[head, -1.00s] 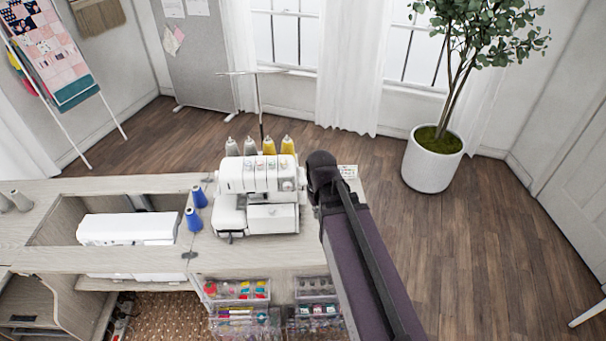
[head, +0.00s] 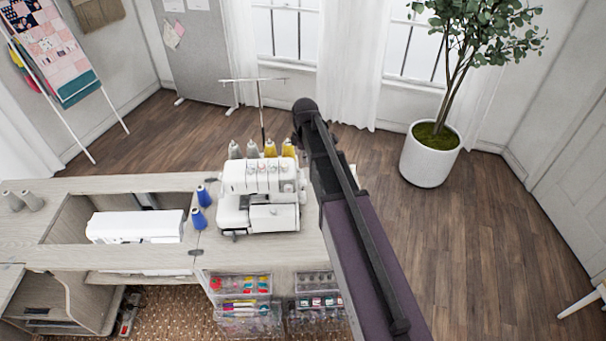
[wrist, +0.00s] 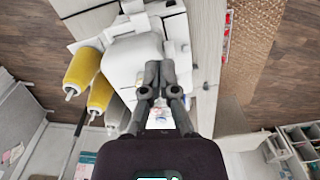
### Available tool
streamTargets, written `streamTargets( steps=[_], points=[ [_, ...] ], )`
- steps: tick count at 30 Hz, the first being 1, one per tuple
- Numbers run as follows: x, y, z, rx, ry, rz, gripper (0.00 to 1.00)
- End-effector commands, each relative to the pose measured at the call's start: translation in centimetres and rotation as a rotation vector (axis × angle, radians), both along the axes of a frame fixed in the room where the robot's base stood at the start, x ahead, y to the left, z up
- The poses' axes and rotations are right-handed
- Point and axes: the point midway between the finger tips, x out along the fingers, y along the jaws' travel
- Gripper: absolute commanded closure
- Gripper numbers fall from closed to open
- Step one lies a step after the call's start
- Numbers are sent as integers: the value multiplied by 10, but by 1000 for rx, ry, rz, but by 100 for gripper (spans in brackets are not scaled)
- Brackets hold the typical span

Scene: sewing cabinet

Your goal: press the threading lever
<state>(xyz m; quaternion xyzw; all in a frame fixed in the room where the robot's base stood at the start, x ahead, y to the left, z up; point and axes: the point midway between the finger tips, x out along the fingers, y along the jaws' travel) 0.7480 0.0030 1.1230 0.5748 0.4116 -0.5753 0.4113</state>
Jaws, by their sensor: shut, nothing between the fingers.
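The white serger (head: 262,177) stands upright on the cabinet top, with thread cones at its back. In the wrist view its white body (wrist: 128,58) lies just beyond my gripper (wrist: 160,68). My gripper's dark fingers are together and empty, overlapping the machine's side in the picture; I cannot tell whether they touch it. In the head view my arm reaches up along the machine's right side and the fingers cannot be made out there. I cannot make out the threading lever in either view.
Yellow cones (wrist: 84,68) on the serger are close to my gripper's left in the wrist view. Two blue spools (head: 197,219) stand left of the machine. A second white machine (head: 135,226) sits in the cabinet's recess. A potted plant (head: 428,160) stands on the floor at right.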

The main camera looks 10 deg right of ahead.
Motion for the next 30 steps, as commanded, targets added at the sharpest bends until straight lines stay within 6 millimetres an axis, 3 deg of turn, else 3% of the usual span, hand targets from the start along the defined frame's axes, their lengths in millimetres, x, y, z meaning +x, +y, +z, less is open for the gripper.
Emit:
streamTargets(
  steps=[3, 9, 30],
  points=[
    [19, 0, 9, 0, 0, 92, 100],
    [31, -1, 14, 0, 0, 179, 100],
    [32, 0, 7, 0, 0, 194, 100]
  ],
)
